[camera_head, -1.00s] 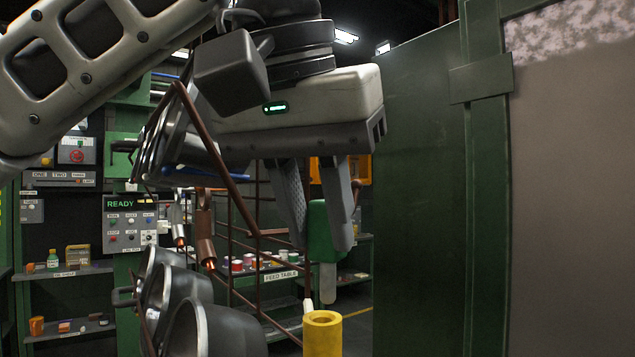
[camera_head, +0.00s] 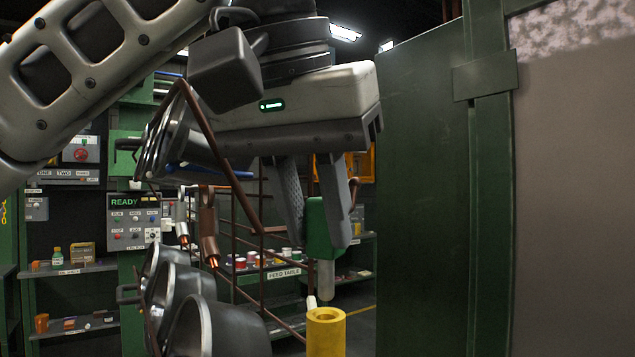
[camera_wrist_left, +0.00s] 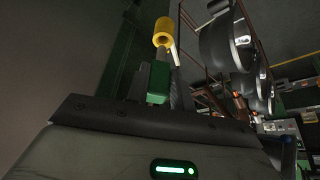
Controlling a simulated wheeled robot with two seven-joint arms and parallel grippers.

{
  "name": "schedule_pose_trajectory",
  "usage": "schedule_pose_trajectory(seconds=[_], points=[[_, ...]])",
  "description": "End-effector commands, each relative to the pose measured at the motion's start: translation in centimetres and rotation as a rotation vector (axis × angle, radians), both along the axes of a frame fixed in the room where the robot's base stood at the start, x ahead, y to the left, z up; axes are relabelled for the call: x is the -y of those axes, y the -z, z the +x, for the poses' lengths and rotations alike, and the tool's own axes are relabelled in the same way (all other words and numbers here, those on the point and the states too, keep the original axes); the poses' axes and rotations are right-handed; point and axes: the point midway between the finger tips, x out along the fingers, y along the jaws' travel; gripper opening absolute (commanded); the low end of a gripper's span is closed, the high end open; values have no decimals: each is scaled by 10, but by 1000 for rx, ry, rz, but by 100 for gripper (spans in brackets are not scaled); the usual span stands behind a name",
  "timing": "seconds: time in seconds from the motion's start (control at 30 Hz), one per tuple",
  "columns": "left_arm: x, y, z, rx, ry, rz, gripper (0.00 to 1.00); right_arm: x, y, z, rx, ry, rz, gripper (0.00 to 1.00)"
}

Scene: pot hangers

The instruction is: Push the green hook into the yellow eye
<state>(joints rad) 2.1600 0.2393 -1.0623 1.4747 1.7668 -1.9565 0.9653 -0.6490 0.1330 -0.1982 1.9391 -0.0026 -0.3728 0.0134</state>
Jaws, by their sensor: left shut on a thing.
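The green hook (camera_head: 318,228) has a green upper body and a grey pin (camera_head: 325,278) pointing down. My left gripper (camera_head: 322,205) is shut on the green body. The yellow eye (camera_head: 326,332) is an upright yellow cylinder with a round hole in its top, at the bottom of the head view. The pin's tip is just above the eye's rim, apart from it by a small gap and nearly in line with the hole. In the left wrist view the green hook (camera_wrist_left: 158,82) sits between the fingers, with the yellow eye (camera_wrist_left: 163,32) beyond it. My right gripper does not show.
Grey pots (camera_head: 205,328) hang on a brown rod rack (camera_head: 238,232) left of the eye. A green panel (camera_head: 425,200) stands close on the right. Shelves (camera_head: 75,268) and a control box (camera_head: 133,222) are farther back. A small white-tipped peg (camera_head: 311,302) is beside the eye.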

Motion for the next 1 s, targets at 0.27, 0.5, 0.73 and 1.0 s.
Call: schedule_pose_trajectory(seconds=[0.27,0.5,0.73,1.0], points=[[0,0,0,1,0,0,0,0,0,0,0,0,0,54],[0,-1,0,2,0,-1,0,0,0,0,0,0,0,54],[-1,2,0,1,0,0,0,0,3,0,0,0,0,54],[-1,10,0,1,-1,-1,0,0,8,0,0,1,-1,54]])
